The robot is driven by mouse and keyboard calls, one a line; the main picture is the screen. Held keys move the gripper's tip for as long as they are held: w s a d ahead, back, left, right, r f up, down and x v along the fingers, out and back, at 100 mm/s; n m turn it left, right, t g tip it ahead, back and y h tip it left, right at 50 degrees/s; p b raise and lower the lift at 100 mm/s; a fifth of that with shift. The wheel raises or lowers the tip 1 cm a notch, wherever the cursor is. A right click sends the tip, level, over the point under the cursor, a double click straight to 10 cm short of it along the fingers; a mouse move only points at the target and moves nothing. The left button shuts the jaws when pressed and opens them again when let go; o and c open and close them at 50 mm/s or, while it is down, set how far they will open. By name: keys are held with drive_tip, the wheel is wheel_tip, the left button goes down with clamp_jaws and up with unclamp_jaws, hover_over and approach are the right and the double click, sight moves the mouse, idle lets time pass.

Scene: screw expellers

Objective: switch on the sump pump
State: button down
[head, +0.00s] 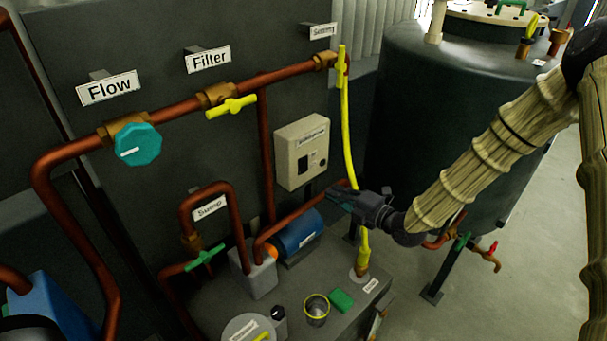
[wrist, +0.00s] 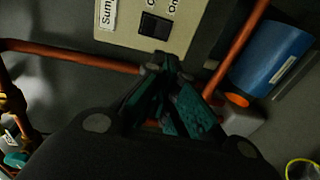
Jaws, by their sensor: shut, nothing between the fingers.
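The beige switch box (head: 302,152) is on the dark panel in the head view. In the wrist view the box (wrist: 190,25) shows at the top, with a black rocker switch (wrist: 154,26) and a label partly reading "Sum". Its position cannot be told for sure. The sump pump, with a blue motor (head: 298,236) and grey body (head: 253,271), sits below the box. My gripper (head: 335,194) is to the lower right of the box in the head view, shut and empty. In the wrist view its fingertips (wrist: 168,70) show just below the box's lower edge; contact is unclear.
Copper pipes (head: 264,150) run around the box. A yellow hose (head: 346,125) passes behind my gripper. A dark tank (head: 430,110) stands on the right. A metal cup (head: 316,312) and green block (head: 341,299) are on the bench. Open floor lies at lower right.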

sight(301, 173)
drive_tip(key=p+x, duration=0.1)
drive_tip(key=x, duration=0.3)
drive_tip(key=p+x, duration=0.1)
drive_tip(key=x, duration=0.3)
drive_tip(key=d+p+x, duration=0.1)
drive_tip(key=x, duration=0.3)
drive_tip(key=shift+w+a+f+p, duration=0.15)
drive_tip(key=shift+w+a+p, duration=0.25)
drive_tip(key=shift+w, duration=0.3)
